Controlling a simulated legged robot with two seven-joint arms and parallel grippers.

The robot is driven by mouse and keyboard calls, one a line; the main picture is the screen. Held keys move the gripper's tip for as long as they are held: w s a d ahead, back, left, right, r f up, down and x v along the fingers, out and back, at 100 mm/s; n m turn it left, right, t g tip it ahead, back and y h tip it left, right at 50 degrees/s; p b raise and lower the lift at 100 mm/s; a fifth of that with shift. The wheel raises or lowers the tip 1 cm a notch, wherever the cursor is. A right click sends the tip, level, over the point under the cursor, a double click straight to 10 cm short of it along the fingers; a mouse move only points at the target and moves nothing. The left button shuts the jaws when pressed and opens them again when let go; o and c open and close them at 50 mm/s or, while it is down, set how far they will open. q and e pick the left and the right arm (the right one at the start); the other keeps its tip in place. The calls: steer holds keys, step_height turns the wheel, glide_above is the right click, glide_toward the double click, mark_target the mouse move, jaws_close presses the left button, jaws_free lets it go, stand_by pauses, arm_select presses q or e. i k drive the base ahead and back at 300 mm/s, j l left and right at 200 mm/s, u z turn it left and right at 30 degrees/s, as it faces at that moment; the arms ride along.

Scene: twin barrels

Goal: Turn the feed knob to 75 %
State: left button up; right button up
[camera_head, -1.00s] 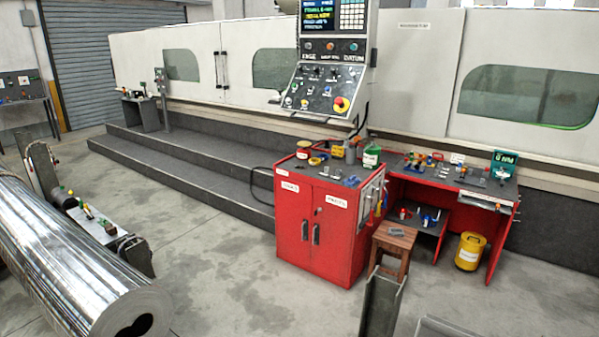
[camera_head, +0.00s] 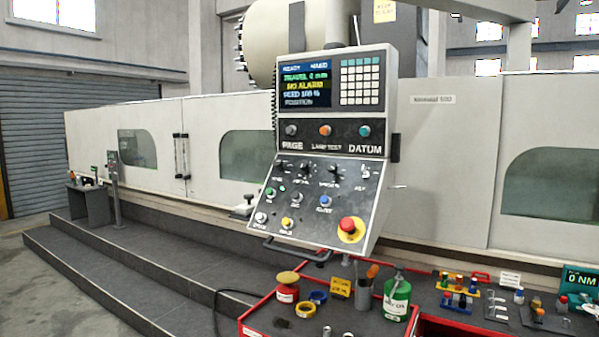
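The control panel (camera_head: 330,150) hangs in the middle of the head view, facing me. Its screen (camera_head: 305,85) shows several lines, among them "NO ALARM" and a feed line that looks like 100 %. Small black knobs (camera_head: 304,168) sit in a row along the top of the sloped lower face. Their labels are too small to read, so I cannot tell which one is the feed knob or where it points. Coloured buttons and a red emergency stop (camera_head: 347,224) sit below them. Neither of my grippers is in view.
A red cabinet (camera_head: 252,328) stands below the panel with tins, tape rolls and a green bottle (camera_head: 397,298) on top. A bench with small parts and a teal display (camera_head: 579,279) is at the right. Grey steps (camera_head: 130,275) run along the machine at the left.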

mark_target(303, 165)
steer(key=i+j, duration=0.75)
steer(key=i, duration=0.2)
